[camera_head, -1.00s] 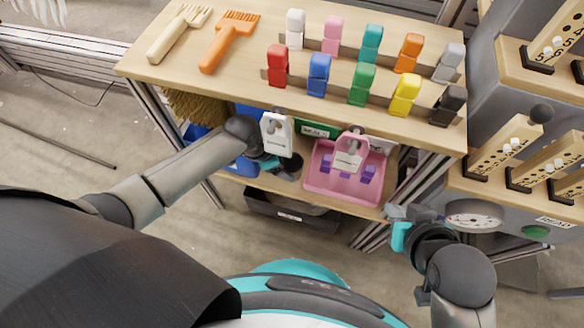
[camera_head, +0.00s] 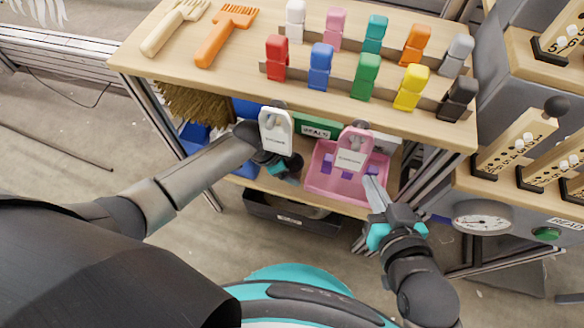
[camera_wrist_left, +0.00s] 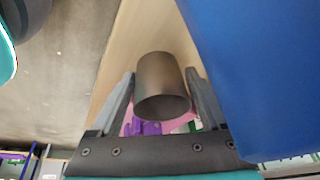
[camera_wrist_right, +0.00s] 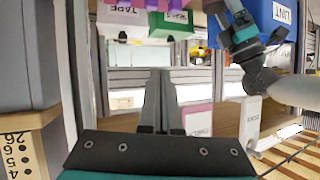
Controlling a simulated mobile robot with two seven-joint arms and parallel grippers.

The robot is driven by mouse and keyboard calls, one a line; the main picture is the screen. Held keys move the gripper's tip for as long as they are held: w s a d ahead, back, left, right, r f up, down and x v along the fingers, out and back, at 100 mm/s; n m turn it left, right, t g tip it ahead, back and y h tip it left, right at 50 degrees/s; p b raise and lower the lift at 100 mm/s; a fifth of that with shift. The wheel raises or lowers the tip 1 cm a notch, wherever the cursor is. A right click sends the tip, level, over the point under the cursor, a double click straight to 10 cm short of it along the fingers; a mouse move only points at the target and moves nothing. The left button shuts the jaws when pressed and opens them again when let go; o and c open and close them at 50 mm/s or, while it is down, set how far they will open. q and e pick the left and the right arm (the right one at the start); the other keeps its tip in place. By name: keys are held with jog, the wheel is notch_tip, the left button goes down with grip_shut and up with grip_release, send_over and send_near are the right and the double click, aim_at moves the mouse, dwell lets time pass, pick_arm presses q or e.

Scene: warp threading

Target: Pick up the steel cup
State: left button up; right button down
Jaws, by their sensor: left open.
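The steel cup (camera_wrist_left: 160,85) shows in the left wrist view as a dark grey metal cylinder, its round end facing the camera. My left gripper (camera_wrist_left: 160,75) is open, with one finger on each side of the cup; whether they touch it I cannot tell. In the head view my left gripper (camera_head: 284,167) is at the lower shelf, below the tabletop, and the cup cannot be clearly made out there. My right gripper (camera_head: 371,183) is in front of the pink bin, its fingers close together; in the right wrist view the fingers (camera_wrist_right: 160,78) look shut and empty.
A pink bin (camera_head: 335,188) with purple pieces stands on the lower shelf (camera_head: 265,183), right of my left gripper. A blue bin (camera_wrist_left: 255,70) is close beside the left gripper. White (camera_head: 277,130) and pink (camera_head: 352,150) tags hang at the table's front edge.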

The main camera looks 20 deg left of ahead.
pick_arm(q)
jog(key=c, duration=1.1)
jog(key=shift+o, duration=0.2)
jog(key=shift+r, duration=0.1)
